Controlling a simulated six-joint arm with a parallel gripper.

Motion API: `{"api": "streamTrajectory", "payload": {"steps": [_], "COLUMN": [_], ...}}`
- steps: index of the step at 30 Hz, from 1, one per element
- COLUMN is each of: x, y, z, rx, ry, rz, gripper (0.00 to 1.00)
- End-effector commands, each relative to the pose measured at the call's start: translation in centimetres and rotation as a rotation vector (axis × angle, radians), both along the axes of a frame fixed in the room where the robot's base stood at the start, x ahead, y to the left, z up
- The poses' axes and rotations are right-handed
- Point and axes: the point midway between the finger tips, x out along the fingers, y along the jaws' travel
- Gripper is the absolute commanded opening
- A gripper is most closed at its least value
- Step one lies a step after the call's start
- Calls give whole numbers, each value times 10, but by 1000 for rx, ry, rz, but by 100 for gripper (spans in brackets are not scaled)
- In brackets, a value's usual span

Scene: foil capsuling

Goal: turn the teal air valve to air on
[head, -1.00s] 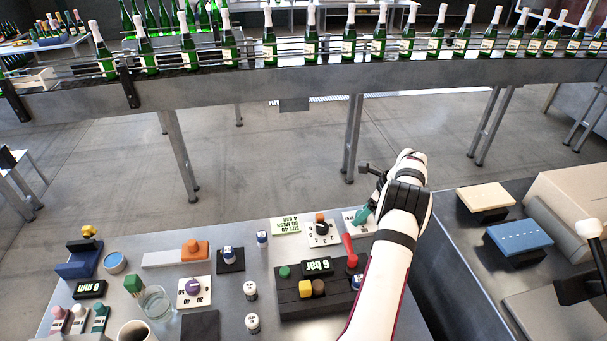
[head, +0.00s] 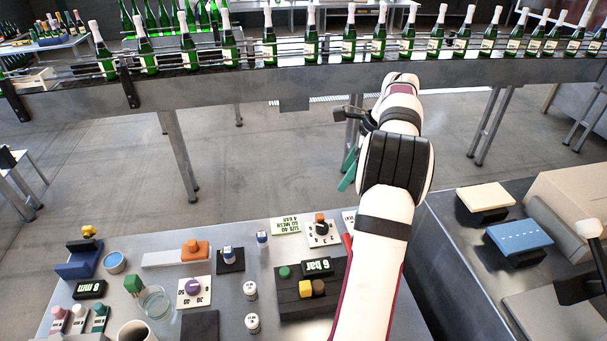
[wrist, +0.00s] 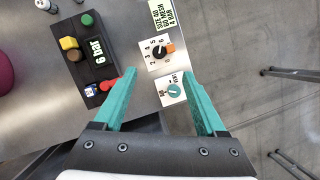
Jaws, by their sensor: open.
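The teal air valve (wrist: 174,90) is a round knob on a white plate in the wrist view. The plate has small lettering, partly legible as "VENT"; I cannot tell the knob's setting. In the head view my arm hides the knob, and only a corner of its white plate (head: 349,218) shows. My gripper (wrist: 160,75) has teal fingers spread apart with nothing between them. The knob appears between the fingers, nearer the right one, and the gripper looks raised clear of it. In the head view the gripper (head: 348,168) is partly hidden by my wrist.
Beside the valve is a numbered dial with a black and orange knob (wrist: 160,51). A dark block (wrist: 90,55) carries a "6 bar" display, coloured buttons and a red lever (wrist: 109,85). A glass (head: 156,303) stands to the left. Open floor lies beyond the bench.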

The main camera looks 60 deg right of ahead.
Motion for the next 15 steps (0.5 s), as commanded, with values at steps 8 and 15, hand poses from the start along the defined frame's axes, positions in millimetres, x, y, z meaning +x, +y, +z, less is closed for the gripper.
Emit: {"api": "streamTrajectory", "payload": {"steps": [8,15], "x": [42,56], "y": [60,91], "z": [19,26], "rx": [-37,-54], "ry": [11,15], "rz": [225,331], "gripper": [74,74]}}
